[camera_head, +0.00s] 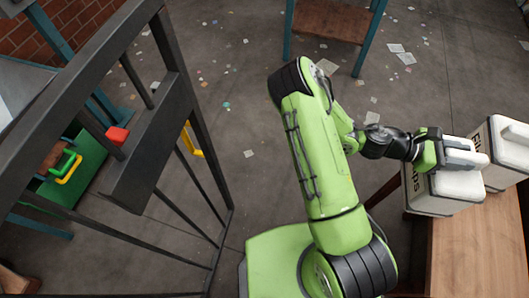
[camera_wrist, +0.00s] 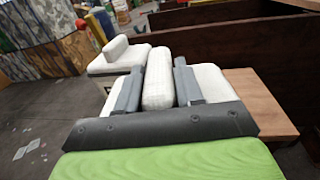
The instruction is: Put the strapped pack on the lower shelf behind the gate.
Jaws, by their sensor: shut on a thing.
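My gripper (camera_head: 456,153) is shut on the raised white grip of a white-lidded box (camera_head: 440,197) with dark lettering on its side. In the wrist view, both grey jaws (camera_wrist: 158,85) press on the white grip from either side. I see no straps on this box, and I cannot pick out a strapped pack for certain. The dark barred gate (camera_head: 185,85) stands at the left. Behind its bars is a green surface (camera_head: 92,165) with green and yellow handles and a red block (camera_head: 117,135); which shelf level this is, I cannot tell.
A second white-lidded box (camera_head: 502,150) stands close behind the held one. A wooden bench top (camera_head: 480,250) lies at the right, under or beside the boxes. A blue-legged stand (camera_head: 330,22) is at the back. Open, littered grey floor lies between gate and bench.

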